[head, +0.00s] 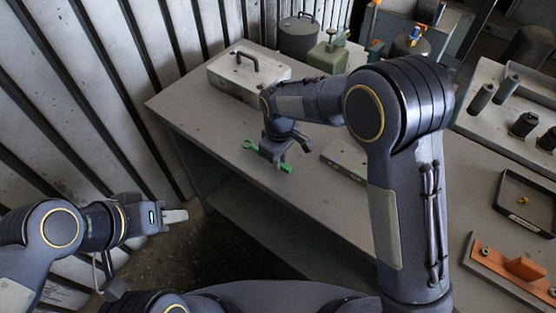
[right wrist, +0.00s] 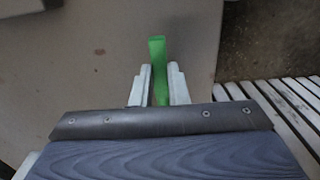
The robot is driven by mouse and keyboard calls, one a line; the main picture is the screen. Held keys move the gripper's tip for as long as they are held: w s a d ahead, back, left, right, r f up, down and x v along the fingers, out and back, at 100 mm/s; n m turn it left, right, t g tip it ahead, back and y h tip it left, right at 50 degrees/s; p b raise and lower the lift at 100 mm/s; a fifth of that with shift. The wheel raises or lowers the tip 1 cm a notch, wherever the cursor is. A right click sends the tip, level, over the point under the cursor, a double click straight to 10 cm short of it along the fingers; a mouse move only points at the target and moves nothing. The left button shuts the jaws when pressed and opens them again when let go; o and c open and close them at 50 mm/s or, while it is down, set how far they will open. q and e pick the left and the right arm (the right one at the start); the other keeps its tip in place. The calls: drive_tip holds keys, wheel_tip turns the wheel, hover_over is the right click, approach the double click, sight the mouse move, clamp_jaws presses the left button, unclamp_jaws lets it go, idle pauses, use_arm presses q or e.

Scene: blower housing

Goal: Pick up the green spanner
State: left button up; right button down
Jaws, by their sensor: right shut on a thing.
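In the right wrist view the green spanner (right wrist: 157,58) runs between the two pale fingers of my right gripper (right wrist: 162,85). I cannot tell whether it touches the bench top. My left gripper (head: 176,216) is off to the left, away from the bench, with its jaw gap unclear.
The grey workbench (head: 200,119) carries a metal case with a handle (head: 249,72) behind the spanner. A dark pot (head: 299,38) and a green can (head: 328,57) stand at the back. A flat grey block (head: 345,159) lies right of my right gripper. A corrugated wall (head: 105,95) is left.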

drive_tip(key=s+d+r+b, duration=0.3)
drive_tip(key=s+d+r, duration=0.5)
drive_tip(key=s+r, duration=0.3)
drive_tip(key=shift+s+r, duration=0.35)
drive_tip(key=shift+r, duration=0.1)
drive_tip(key=c, duration=2)
unclamp_jaws()
clamp_jaws()
drive_tip(key=shift+f, duration=0.1)
